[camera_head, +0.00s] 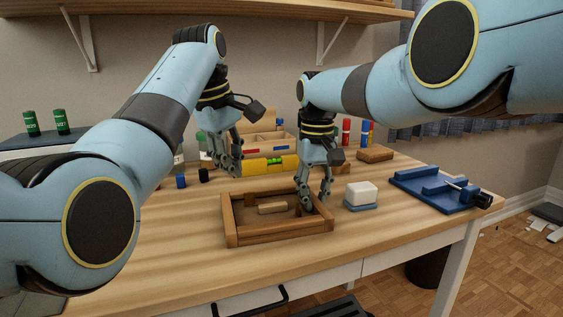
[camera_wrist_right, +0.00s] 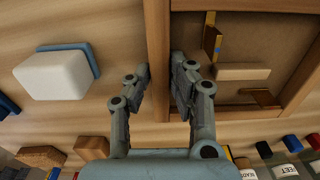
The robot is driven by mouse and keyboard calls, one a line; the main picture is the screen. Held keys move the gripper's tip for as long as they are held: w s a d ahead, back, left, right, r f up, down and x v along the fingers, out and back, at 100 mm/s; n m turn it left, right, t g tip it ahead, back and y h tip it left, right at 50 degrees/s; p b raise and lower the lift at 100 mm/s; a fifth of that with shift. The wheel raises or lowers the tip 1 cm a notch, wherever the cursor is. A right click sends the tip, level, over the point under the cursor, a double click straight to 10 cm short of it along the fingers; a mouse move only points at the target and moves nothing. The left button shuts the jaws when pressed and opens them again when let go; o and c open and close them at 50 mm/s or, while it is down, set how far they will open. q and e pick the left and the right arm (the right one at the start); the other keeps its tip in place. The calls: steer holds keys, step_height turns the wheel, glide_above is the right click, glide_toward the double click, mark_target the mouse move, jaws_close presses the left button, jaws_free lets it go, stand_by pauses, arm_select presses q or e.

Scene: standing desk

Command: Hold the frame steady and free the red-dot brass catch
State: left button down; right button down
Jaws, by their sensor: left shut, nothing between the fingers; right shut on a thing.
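The wooden frame (camera_head: 282,235) lies flat on the desk. My right gripper (camera_head: 314,200) is shut on its right-hand rail. The right wrist view shows the fingers (camera_wrist_right: 160,95) on both sides of that rail (camera_wrist_right: 157,35). Inside the frame is a pale wooden block (camera_wrist_right: 243,71). A brass catch with a blue mark (camera_wrist_right: 212,42) stands beside it, and another brass piece (camera_wrist_right: 260,97) lies near the opposite side. I cannot make out a red dot. My left gripper (camera_head: 236,170) is shut and empty, above and behind the frame's left back corner.
A yellow spirit level (camera_head: 262,165) lies behind the frame. A white block on a blue base (camera_head: 361,195) stands to its right, with a blue vise (camera_head: 440,187) farther right. The desk's front left is clear.

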steer(key=c, duration=1.1)
jaws_free()
